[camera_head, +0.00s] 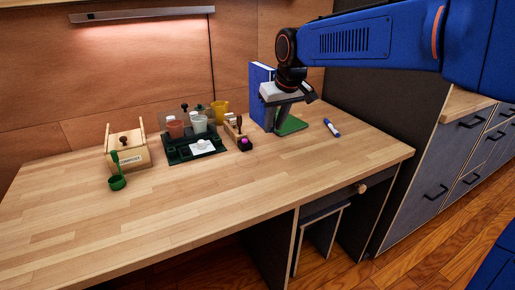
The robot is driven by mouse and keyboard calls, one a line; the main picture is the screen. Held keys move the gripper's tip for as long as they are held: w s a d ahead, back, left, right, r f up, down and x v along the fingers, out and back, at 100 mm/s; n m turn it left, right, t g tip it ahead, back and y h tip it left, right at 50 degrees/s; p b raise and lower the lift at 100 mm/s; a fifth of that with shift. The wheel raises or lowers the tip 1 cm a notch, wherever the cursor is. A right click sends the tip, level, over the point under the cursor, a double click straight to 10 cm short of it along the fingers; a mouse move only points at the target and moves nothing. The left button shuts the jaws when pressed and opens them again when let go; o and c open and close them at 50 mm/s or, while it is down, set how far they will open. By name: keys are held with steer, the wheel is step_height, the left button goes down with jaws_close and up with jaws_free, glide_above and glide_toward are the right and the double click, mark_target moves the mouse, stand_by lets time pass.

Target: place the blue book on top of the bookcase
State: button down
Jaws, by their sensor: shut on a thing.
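The blue book (262,75) stands upright near the back of the wooden desk, to the right of the tray of cups. My gripper (276,120) reaches down at the book's right side, its fingers pointing toward the desk. It is shut on the book, though the arm's wrist and gripper body partly hide the contact. A green flat piece (291,125), perhaps a bookend base, lies on the desk beside the book. I cannot make out a bookcase in this view.
A dark green tray (178,160) with cups, a yellow mug (220,108), a wooden box (128,152) and a green scoop (117,183) stand left. The desk front is clear. A tall dark panel and drawers (448,170) stand right.

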steer(key=f, duration=0.4)
steer(key=shift+s+a, duration=0.1)
steer(key=shift+a, duration=0.25)
steer(key=shift+d+f, duration=0.1)
steer(key=shift+f, duration=1.85)
steer(key=shift+f, duration=0.1)
steer(key=c, duration=1.5)
jaws_free()
